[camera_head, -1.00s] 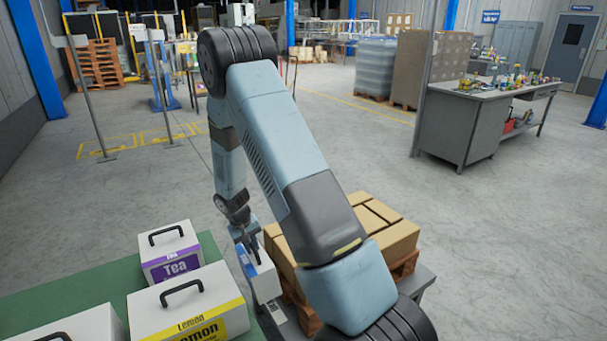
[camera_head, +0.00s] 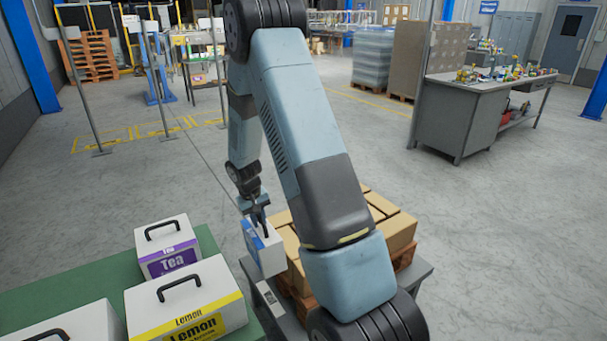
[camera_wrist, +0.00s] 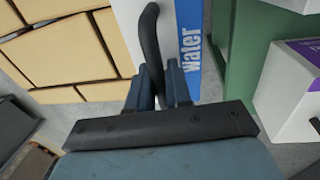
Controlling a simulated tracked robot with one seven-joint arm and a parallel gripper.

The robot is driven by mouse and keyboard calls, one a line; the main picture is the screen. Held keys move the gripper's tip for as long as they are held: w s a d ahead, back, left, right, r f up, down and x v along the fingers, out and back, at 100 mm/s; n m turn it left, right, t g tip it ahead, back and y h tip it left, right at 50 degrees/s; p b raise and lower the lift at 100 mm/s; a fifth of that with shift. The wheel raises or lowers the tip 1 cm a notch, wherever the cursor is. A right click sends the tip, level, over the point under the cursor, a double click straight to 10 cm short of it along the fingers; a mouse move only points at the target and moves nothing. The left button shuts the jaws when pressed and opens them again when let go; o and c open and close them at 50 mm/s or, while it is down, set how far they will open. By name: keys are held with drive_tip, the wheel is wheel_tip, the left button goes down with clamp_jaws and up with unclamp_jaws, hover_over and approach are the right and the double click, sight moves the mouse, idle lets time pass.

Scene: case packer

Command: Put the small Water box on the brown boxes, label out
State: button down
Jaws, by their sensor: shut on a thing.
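The small Water box (camera_head: 267,252) is white with a blue label side and hangs from my gripper (camera_head: 258,214). In the wrist view my gripper (camera_wrist: 160,85) is shut on the box's black handle (camera_wrist: 151,45). The blue side with the word "water" (camera_wrist: 191,45) faces right there; in the head view the blue faces left, towards the green table. The brown boxes (camera_head: 398,232) are stacked on a wooden pallet just right of the Water box. My arm hides part of them. In the wrist view the brown boxes (camera_wrist: 65,55) lie left of the Water box.
A green table (camera_head: 75,293) at left holds a Tea box (camera_head: 167,249), a Lemon box (camera_head: 190,300) and another white box (camera_head: 75,328). The Tea box also shows in the wrist view (camera_wrist: 285,95). Beyond is open floor and a grey workbench (camera_head: 465,118).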

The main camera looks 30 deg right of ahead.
drive_tip(key=s+d+r+t, duration=0.1)
drive_tip(key=s+d+r, duration=0.2)
drive_tip(key=d+r, duration=0.45)
drive_tip(key=s+d+r, duration=0.4)
drive_tip(key=d+r, duration=0.2)
drive_tip(key=r, duration=0.3)
wheel_tip(320, 180, down, 18)
drive_tip(key=shift+y, duration=0.4)
idle(1.5)
drive_tip(key=shift+w+f, duration=0.1)
drive_tip(key=shift+f, duration=0.1)
idle(0.6)
drive_tip(key=c, duration=1)
unclamp_jaws()
drive_tip(key=shift+o, duration=0.2)
wheel_tip(320, 180, up, 14)
drive_tip(key=s+a, duration=0.1)
drive_tip(key=shift+s+f, duration=0.25)
drive_tip(key=shift+s, duration=0.05)
